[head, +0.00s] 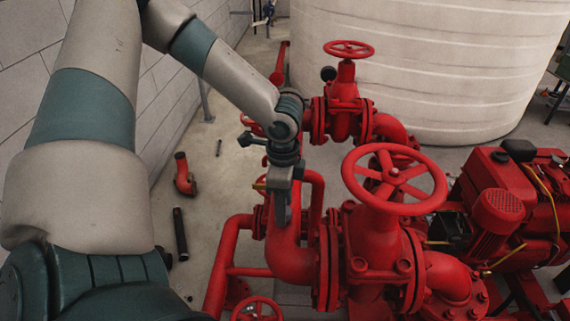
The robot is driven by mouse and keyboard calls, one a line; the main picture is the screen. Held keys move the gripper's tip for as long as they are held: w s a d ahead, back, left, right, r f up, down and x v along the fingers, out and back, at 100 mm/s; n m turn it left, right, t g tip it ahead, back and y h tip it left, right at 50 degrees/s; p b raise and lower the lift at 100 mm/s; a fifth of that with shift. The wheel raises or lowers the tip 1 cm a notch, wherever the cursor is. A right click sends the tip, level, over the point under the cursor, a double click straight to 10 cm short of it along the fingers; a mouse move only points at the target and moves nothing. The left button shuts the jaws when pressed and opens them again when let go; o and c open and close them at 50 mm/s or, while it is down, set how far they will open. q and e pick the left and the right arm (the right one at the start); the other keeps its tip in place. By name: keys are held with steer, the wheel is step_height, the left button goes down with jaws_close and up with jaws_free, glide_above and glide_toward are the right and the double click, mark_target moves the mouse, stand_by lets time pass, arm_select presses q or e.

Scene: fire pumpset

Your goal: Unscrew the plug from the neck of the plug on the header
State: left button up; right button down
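My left arm reaches in from the left and over the red pipework. My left gripper (281,208) points down at the red header pipe (288,258), in front of its upright part. The fingers are seen nearly edge-on and look like one dark grey piece, so I cannot tell whether they are open or shut or hold anything. I cannot make out the plug or its neck; the gripper and wrist cover that part of the pipe. A small yellow part (260,186) shows just left of the gripper. My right gripper is not in view.
A valve with a large red handwheel (394,180) stands right of the gripper, with another handwheel (349,50) behind. A red engine (510,205) is at the right, a white tank (430,60) behind. A red elbow (184,175) and black cylinder (180,234) are on the floor.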

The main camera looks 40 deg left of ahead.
arm_select(q)
steer(key=shift+r+m+p, duration=0.2)
steer(key=shift+m+p, duration=0.4)
steer(key=shift+m, duration=0.5)
steer(key=shift+f+m, duration=0.2)
steer(key=shift+m, duration=0.5)
steer(key=shift+c, duration=0.6)
steer(key=c, duration=0.9)
steer(key=shift+f+n+b, duration=0.2)
steer(key=shift+n+b, duration=0.75)
steer(key=shift+n, duration=0.95)
steer(key=shift+r+n+b, duration=0.2)
steer(key=shift+n+b, duration=0.1)
steer(key=shift+n, duration=0.2)
